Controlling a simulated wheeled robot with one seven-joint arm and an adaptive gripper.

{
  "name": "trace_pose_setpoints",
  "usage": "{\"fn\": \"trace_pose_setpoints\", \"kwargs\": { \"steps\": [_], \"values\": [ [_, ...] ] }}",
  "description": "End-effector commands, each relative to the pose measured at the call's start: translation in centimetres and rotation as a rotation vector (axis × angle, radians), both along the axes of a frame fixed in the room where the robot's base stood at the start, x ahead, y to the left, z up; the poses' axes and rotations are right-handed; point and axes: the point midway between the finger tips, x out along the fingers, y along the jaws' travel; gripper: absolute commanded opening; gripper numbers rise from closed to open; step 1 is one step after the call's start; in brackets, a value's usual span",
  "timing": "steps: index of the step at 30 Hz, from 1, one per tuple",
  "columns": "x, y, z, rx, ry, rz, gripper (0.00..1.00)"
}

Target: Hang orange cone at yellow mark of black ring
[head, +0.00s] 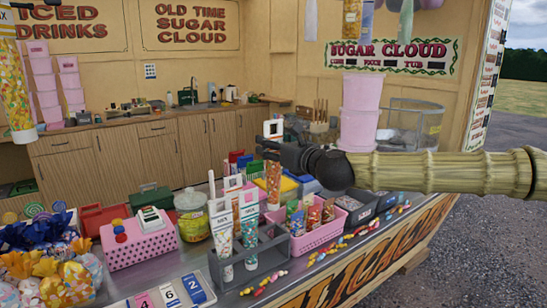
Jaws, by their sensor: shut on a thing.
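My gripper (272,150) is at the end of my arm, which reaches in from the right. No black ring or yellow mark can be made out. Similar cones hang at the top edge, one with orange and yellow sweets (352,18), but what holds them is out of frame.
A grey rack (262,262) holds white-topped MIX cones (221,240). Beside it stand a pink basket (312,238) of packets and another pink basket (140,250). Loose sweets lie on the metal counter. Pink tubs (361,105) stand behind my arm. A large cone (16,95) hangs at left.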

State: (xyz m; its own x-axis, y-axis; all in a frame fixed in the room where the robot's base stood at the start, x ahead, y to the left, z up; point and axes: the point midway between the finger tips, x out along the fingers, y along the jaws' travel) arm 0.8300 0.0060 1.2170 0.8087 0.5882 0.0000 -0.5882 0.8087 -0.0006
Motion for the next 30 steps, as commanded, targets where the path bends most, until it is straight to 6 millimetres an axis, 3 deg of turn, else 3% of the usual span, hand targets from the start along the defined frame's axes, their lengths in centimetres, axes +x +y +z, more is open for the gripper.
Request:
{"fn": "trace_pose_setpoints", "kwargs": {
  "steps": [17,30],
  "values": [
    [0.0,0.1,1.3,0.001,-0.001,0.0,0.14],
    [-0.1,0.4,8.4,0.001,-0.002,0.003,0.14]
  ]
}}
